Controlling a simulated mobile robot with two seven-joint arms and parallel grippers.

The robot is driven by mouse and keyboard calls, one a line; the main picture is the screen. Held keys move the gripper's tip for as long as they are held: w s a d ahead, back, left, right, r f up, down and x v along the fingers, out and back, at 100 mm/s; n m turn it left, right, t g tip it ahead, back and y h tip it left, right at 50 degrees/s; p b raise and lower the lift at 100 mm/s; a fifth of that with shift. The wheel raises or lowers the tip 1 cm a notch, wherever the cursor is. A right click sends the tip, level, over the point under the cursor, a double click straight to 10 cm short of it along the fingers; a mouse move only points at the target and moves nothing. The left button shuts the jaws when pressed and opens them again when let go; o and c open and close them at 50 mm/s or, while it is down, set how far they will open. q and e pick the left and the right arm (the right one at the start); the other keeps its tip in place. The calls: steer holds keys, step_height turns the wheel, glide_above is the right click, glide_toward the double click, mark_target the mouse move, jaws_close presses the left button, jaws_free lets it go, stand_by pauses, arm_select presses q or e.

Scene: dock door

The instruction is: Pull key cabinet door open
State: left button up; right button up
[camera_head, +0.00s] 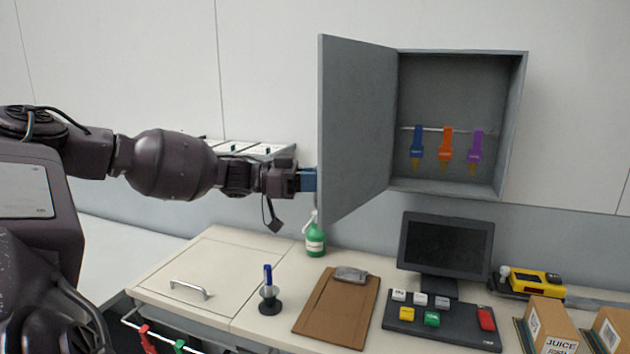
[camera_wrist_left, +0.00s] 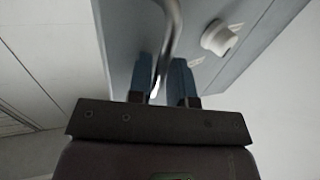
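The grey key cabinet (camera_head: 460,90) hangs on the wall, its front uncovered. Its door (camera_head: 355,120) is hinged on the cabinet's left side and stands swung wide out. Blue, orange and purple key tags hang on a rail inside. My left gripper (camera_head: 308,180) is at the door's outer face, near its free edge, which hides the fingertips in the head view. In the left wrist view its blue fingers (camera_wrist_left: 162,80) close around the curved metal handle (camera_wrist_left: 173,25). A white round knob (camera_wrist_left: 218,38) sits beside the handle on the door. My right gripper is not in view.
Below stand a green bottle (camera_head: 315,240), a pen holder (camera_head: 270,300), a clipboard (camera_head: 325,318), a monitor (camera_head: 445,243), a button panel (camera_head: 450,328), a yellow device (camera_head: 540,280) and juice boxes (camera_head: 552,325). The left countertop (camera_head: 215,262) is clear.

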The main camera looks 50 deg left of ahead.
arm_select(q)
steer(key=shift+s, duration=0.1)
steer(key=b+v, duration=0.1)
steer(key=v, duration=0.9)
steer(key=shift+s+a, duration=0.15)
steer(key=shift+a, duration=0.15)
stand_by(0.4)
